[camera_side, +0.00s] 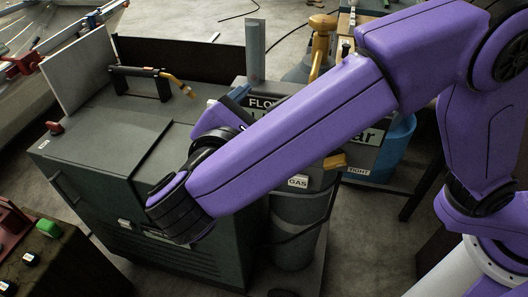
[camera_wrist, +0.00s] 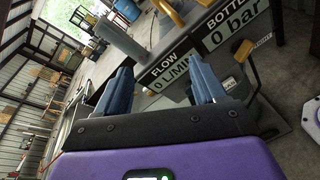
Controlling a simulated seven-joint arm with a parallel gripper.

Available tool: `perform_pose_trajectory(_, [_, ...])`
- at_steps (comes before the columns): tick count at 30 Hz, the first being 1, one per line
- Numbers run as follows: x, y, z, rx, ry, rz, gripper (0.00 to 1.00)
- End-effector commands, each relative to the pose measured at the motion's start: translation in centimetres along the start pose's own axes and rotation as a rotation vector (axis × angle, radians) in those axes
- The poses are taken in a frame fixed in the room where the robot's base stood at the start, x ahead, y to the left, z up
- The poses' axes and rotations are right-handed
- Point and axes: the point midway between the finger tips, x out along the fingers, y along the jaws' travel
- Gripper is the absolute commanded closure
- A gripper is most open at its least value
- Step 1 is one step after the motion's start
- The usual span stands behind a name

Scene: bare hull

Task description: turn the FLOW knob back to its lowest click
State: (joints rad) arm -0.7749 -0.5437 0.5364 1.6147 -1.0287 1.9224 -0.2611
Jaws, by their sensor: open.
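The FLOW sign (camera_wrist: 168,70) in the wrist view reads 0 L/MIN. It lies just beyond and between my fingers; the side view shows only part of the FLOW sign (camera_side: 262,103) behind my arm. I cannot make out the FLOW knob in either view. My gripper (camera_wrist: 164,84) is open, with its two blue fingers spread wide and nothing seen between them. In the side view my forearm hides most of the gripper and the area around it.
The BOTTLE sign (camera_wrist: 230,28) reads 0 bar. A yellow handle (camera_side: 335,161) and a GAS tag (camera_side: 298,182) sit by the grey cylinder (camera_side: 296,225). A dark green cabinet (camera_side: 100,150) carries a torch (camera_side: 180,87). A grey post (camera_side: 255,50) and brass valve (camera_side: 321,40) stand behind.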

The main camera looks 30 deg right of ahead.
Motion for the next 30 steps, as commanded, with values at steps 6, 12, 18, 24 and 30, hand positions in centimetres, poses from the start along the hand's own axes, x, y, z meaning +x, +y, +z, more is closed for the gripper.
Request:
perform_pose_trajectory(6, [-2.7,0.6,-1.4,-0.025,-0.073,0.084,0.30])
perform_pose_trajectory(12, [-4.4,0.7,-2.3,-0.039,-0.120,0.137,0.30])
perform_pose_trajectory(18, [-5.7,0.8,-3.0,-0.048,-0.154,0.177,0.30])
perform_pose_trajectory(24, [-5.2,-0.1,-4.3,-0.049,-0.152,0.173,0.30])
perform_pose_trajectory(30, [-4.8,-1.0,-5.7,-0.050,-0.152,0.173,0.30])
